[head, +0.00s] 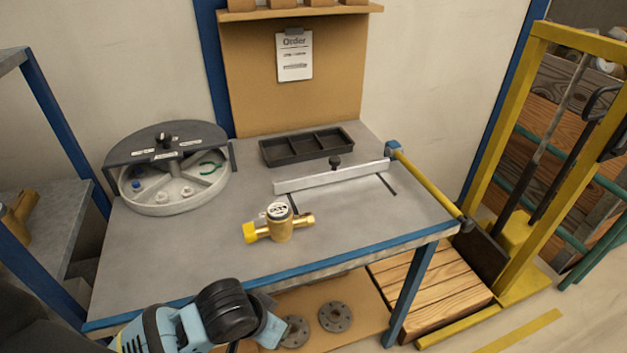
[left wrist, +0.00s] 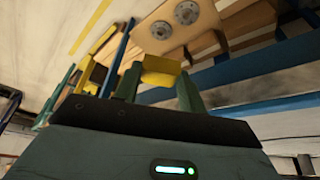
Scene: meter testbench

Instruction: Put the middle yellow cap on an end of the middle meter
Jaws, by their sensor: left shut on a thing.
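The brass meter (head: 280,225) with a round white dial lies near the middle of the bench. A yellow cap (head: 250,233) sits at its left end; its right end shows bare brass. My left gripper (head: 268,328) is in front of the bench's front edge, low and apart from the meter. In the left wrist view its two green fingers (left wrist: 162,82) are shut on a yellow cap (left wrist: 162,70). In the head view that held cap is hidden. My right gripper is not in view.
The grey bench (head: 350,240) has a blue front edge. A round divided tray (head: 172,180) stands at the left. A black three-part tray (head: 306,146) and a metal rail (head: 330,178) lie behind the meter. Flanges (head: 335,316) lie on the lower shelf.

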